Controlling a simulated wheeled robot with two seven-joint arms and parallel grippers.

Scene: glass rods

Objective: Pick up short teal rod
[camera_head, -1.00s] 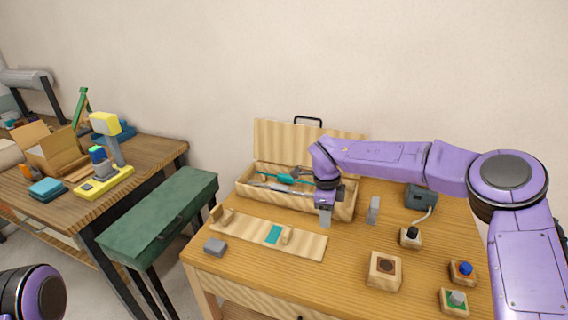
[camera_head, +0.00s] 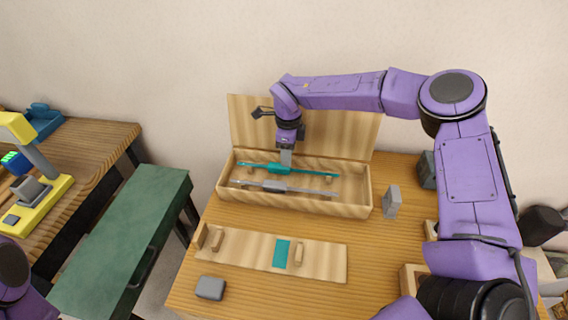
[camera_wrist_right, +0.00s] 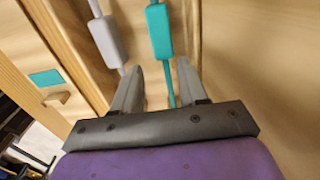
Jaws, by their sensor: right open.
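My right gripper (camera_head: 286,160) points down over the rod, just right of the sleeve. In the right wrist view the teal rod (camera_wrist_right: 159,30) runs between the two fingers of my open right gripper (camera_wrist_right: 158,82), with a gap on both sides. Whether the fingertips are level with the rod I cannot tell. My left gripper is out of view; only part of my left arm shows at the lower left.
A grey rod (camera_head: 275,186) lies parallel in front, inside the case (camera_head: 300,203); the case's raised lid (camera_head: 345,130) stands behind. A wooden board with a teal patch (camera_head: 281,253) and a grey block (camera_head: 210,288) lie in front. A grey upright block (camera_head: 391,202) stands right of the case.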

